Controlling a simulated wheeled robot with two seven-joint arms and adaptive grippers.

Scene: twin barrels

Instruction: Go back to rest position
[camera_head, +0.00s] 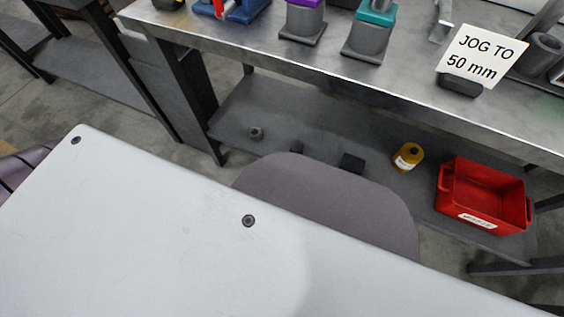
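Neither my left nor my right gripper shows in the head view, so I cannot see their state or whether they hold anything. A white sign (478,55) reading "JOG TO 50 mm" stands in a dark holder on the metal workbench (270,42). A grey block with a purple top (303,22) and a grey block with a teal top (369,37) stand on the bench to the left of the sign.
A red crate (485,181) and a yellow bottle (408,157) rest on the bench's lower shelf (240,110), with several small dark parts. A pale flat panel with dark screws fills the lower left; I cannot tell whether it is mine.

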